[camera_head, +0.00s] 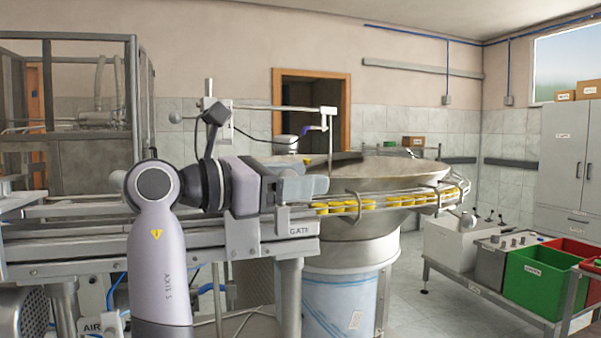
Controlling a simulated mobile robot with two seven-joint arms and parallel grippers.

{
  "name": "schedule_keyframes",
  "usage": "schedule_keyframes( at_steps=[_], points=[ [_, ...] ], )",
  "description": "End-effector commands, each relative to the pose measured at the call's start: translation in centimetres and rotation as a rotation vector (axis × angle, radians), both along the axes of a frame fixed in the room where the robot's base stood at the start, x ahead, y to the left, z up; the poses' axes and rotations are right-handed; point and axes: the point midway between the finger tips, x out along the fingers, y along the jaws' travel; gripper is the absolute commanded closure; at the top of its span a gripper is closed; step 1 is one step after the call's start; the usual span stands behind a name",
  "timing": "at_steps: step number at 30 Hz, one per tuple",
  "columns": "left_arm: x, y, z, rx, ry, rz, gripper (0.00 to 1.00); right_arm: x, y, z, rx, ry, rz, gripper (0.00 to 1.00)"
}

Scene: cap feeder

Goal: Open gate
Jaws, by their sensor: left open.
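A grey metal block labelled "GATE" (299,231) sits at the end of the conveyor track, in the middle of the camera_head view. A curved wire-railed chute (400,199) with a row of yellow caps (345,207) runs from the bowl feeder (385,174) to this block. My left gripper (318,187) is open. It lies just above the gate block and in front of the bowl. My arm and gripper body hide part of the track and the upper part of the gate, so I cannot tell the gate's position. My right gripper is not in view.
A thin post with a horizontal rod (270,108) stands behind my gripper. A metal-framed enclosure (66,80) stands at the left.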

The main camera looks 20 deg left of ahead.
Motion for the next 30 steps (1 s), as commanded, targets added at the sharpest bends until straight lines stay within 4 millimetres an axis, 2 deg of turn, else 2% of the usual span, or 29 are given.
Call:
schedule_keyframes(
  at_steps=[10,11,15,16,30],
  points=[
    [0.3,-0.4,-0.1,0.000,0.000,0.000,0.42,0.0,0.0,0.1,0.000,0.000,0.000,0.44],
    [0.3,-0.4,-0.1,0.000,0.000,0.000,0.48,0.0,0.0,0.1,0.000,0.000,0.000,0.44],
    [0.3,-0.3,-0.1,0.000,0.000,0.000,0.94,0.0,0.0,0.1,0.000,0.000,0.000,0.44],
    [0.3,-0.3,-0.1,0.000,0.000,0.000,1.00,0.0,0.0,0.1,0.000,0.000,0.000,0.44],
    [0.2,-0.4,-0.6,0.039,-0.051,0.003,1.00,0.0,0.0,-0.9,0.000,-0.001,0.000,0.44]
  ],
)
